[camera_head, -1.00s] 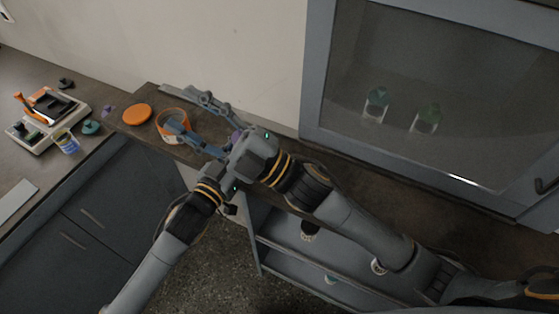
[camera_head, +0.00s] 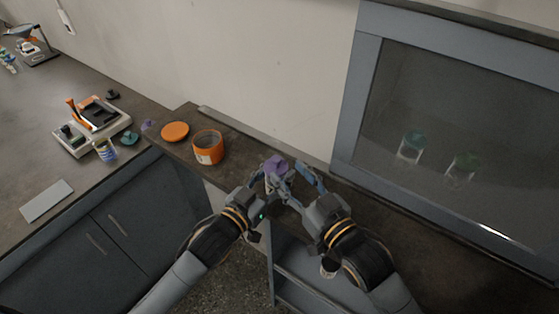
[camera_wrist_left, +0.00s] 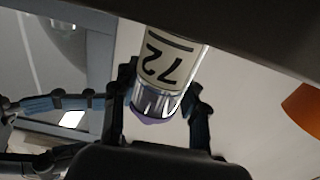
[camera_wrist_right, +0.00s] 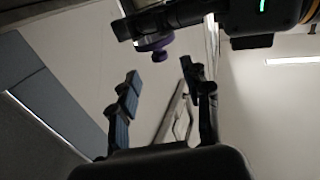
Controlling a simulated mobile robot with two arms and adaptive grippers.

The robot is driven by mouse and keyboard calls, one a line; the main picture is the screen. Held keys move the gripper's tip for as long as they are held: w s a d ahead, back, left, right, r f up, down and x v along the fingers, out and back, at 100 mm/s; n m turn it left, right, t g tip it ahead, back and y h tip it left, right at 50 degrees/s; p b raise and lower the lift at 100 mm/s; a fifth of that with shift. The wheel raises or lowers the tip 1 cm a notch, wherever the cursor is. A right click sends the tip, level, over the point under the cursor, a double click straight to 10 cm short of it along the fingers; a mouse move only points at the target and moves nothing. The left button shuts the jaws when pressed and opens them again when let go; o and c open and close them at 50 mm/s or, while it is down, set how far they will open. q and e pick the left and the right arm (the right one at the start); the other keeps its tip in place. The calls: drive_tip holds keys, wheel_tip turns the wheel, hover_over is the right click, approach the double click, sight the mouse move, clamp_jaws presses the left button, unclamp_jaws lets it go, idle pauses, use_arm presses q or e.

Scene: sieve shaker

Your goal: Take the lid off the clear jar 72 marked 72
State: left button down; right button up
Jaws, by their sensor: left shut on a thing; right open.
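The clear jar 72 (camera_wrist_left: 168,62) has a label reading 72 and a purple lid (camera_head: 277,165), which also shows in the left wrist view (camera_wrist_left: 152,117) and the right wrist view (camera_wrist_right: 155,42). My left gripper (camera_head: 268,182) is shut around the jar and holds it above the narrow counter, lid up. The lid sits on the jar's top. My right gripper (camera_wrist_right: 162,82) is open and empty. Its fingers are close to the lid but apart from it. In the head view the fingers hide most of the jar.
An orange open tub (camera_head: 208,150) and an orange lid (camera_head: 175,131) rest on the counter (camera_head: 184,152) to the left. A purple piece (camera_head: 147,126) and a teal piece (camera_head: 129,138) lie further left. A glass-fronted cabinet (camera_head: 350,110) with two jars stands at right.

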sight(276, 158)
drive_tip(key=x, duration=0.6)
drive_tip(key=shift+w+a, duration=0.1)
drive_tip(key=shift+w, duration=0.1)
clamp_jaws()
drive_tip(key=shift+r, duration=0.15)
idle(0.6)
drive_tip(key=shift+r, duration=1)
